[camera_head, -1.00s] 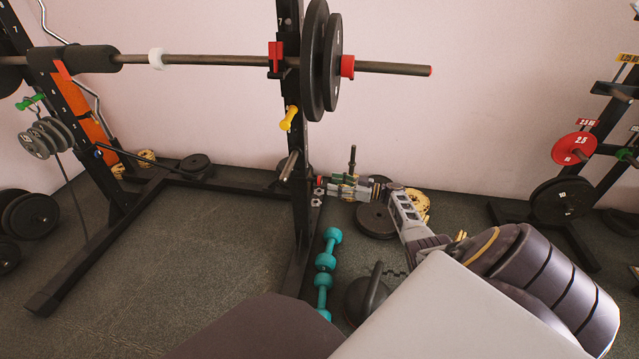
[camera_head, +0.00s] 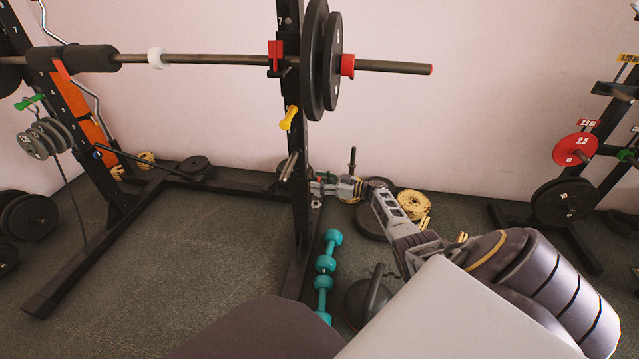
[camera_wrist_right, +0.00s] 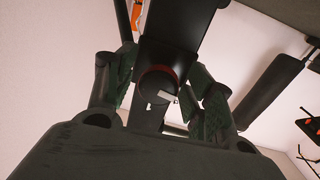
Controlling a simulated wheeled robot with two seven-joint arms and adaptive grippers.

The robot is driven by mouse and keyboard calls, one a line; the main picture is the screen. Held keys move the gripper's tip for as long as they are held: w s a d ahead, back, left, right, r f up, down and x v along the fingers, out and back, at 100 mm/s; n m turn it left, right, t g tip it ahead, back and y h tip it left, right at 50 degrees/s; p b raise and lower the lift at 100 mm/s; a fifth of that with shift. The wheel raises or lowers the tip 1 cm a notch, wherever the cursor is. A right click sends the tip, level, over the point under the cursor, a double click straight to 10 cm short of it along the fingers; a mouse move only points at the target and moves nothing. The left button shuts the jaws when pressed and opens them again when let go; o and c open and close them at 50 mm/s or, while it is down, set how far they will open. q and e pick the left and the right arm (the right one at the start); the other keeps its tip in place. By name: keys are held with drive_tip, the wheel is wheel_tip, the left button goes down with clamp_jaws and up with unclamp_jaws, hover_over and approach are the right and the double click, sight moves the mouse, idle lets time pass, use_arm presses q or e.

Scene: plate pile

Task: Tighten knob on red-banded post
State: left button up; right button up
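The black upright post (camera_head: 297,225) of the rack stands left of my right gripper (camera_head: 322,186) in the head view. In the right wrist view the post (camera_wrist_right: 182,28) runs up the middle. A dark round knob (camera_wrist_right: 155,84) with a red ring at its rim shows on it. The two fingers of my right gripper (camera_wrist_right: 163,80) stand apart, one on each side of the knob. I cannot tell whether they touch it. In the head view the knob is too small or hidden to make out. My left gripper is not in view.
A barbell (camera_head: 215,59) with black plates (camera_head: 315,60) crosses above. A yellow pin (camera_head: 289,117) sticks out of the post. The floor inside the rack is clear.

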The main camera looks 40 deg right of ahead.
drive_tip(key=c, duration=0.9)
drive_tip(key=shift+m, duration=1.8)
drive_tip(key=m, duration=0.3)
drive_tip(key=shift+m+g, duration=0.3)
drive_tip(key=shift+m, duration=0.1)
drive_tip(key=m, duration=0.3)
drive_tip(key=shift+r, duration=0.1)
drive_tip(key=shift+m+g, duration=0.4)
drive_tip(key=shift+m, duration=1.5)
